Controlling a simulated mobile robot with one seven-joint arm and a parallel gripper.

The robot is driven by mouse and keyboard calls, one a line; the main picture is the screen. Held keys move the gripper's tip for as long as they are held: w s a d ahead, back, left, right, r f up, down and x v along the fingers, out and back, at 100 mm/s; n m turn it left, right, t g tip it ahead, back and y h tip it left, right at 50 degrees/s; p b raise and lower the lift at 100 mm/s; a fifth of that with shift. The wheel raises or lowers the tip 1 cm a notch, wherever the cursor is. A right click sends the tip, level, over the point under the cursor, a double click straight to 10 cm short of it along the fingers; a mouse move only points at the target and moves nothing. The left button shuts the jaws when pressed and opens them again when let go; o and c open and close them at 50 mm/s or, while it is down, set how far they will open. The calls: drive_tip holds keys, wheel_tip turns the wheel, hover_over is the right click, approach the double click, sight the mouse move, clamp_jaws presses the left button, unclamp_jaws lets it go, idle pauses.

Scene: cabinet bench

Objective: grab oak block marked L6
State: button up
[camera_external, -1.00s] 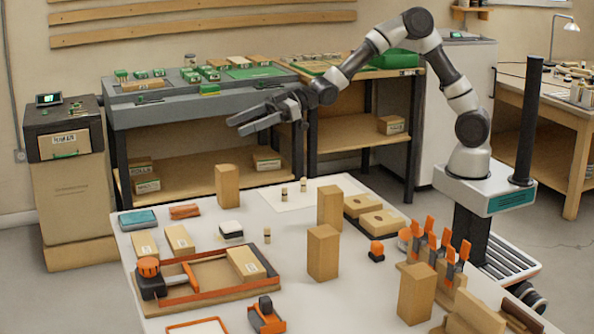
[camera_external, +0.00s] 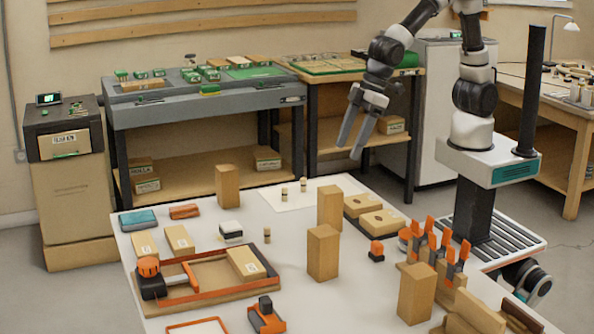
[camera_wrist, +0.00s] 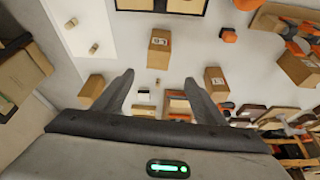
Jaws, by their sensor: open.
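Several upright oak blocks stand on the white table: one at the back left (camera_external: 227,188), one near the middle (camera_external: 330,207), one in front of it (camera_external: 322,255) and one at the front right (camera_external: 416,294). I cannot read L6 on any of them. In the wrist view, an oak block (camera_wrist: 159,50) with a small label lies beyond my fingers, with another labelled block to the right (camera_wrist: 216,84) and a plain-looking one to the left (camera_wrist: 91,89). My gripper (camera_external: 351,149) is open and empty, pointing down above the table's back edge; its spread fingers also show in the wrist view (camera_wrist: 158,84).
A wooden tray with an orange rim (camera_external: 205,292) holds a labelled block. Orange-handled clamps (camera_external: 437,245) stand at the right of the table. Flat drilled blocks (camera_external: 383,222) lie behind them.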

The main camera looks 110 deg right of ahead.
sight(332, 190)
drive_tip(key=b+x, duration=0.1)
drive_tip(key=x, duration=1.1)
drive_tip(key=shift+f+b, duration=0.3)
drive_tip(key=shift+f, duration=0.1)
drive_tip(key=shift+d+b+x, duration=0.2)
drive_tip(key=shift+b+x, duration=0.1)
drive_tip(key=shift+x, duration=2.35)
drive_tip(key=shift+c, duration=0.2)
